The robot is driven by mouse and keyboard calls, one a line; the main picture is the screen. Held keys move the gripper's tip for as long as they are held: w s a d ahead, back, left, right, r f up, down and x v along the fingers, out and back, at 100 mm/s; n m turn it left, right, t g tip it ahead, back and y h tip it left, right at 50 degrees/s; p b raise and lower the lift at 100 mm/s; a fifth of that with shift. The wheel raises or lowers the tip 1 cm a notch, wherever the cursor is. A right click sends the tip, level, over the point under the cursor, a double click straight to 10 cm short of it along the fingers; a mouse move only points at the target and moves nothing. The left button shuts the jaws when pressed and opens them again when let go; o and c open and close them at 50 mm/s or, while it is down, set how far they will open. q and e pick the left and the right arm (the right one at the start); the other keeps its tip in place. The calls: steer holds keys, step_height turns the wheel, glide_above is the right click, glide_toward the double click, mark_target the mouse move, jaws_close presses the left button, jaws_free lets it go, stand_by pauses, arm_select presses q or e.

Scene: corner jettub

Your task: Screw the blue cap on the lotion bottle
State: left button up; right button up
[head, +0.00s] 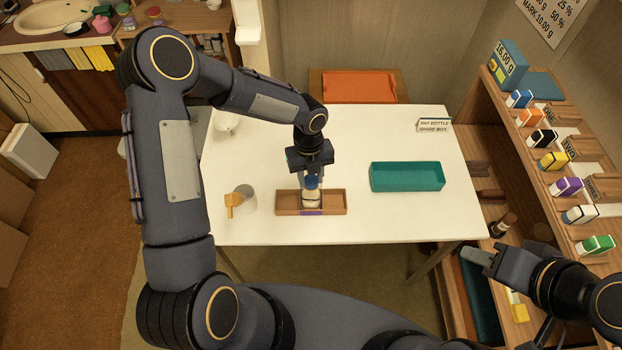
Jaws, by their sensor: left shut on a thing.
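The lotion bottle (312,200) is pale and stands upright in the wooden tray (335,204) at the front middle of the white table. The blue cap (312,183) shows at the top of the bottle, between the fingers of my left gripper (312,180). My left gripper points down and is shut on the blue cap. Whether the cap is threaded on or only resting there cannot be told at this size. My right gripper (480,257) is beyond the table's right front corner, away from the bottle; its finger gap is not clear.
A teal tray (407,190) lies to the right on the table. A grey cup (246,203) with a yellow-orange item (233,204) stands left of the wooden tray. A small sign (434,125) stands at the back right. A shelf with several small boxes lines the right.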

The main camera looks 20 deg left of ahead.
arm_select(q)
steer(key=o, duration=1)
steer(key=shift+o, duration=0.2)
steer(key=shift+r, duration=0.1)
steer(key=r, duration=0.5)
steer(key=r+b, duration=0.1)
steer(key=r, duration=0.1)
steer(key=shift+w+a+r, duration=0.25)
steer(key=shift+w+r, duration=0.05)
steer(key=shift+w, duration=0.1)
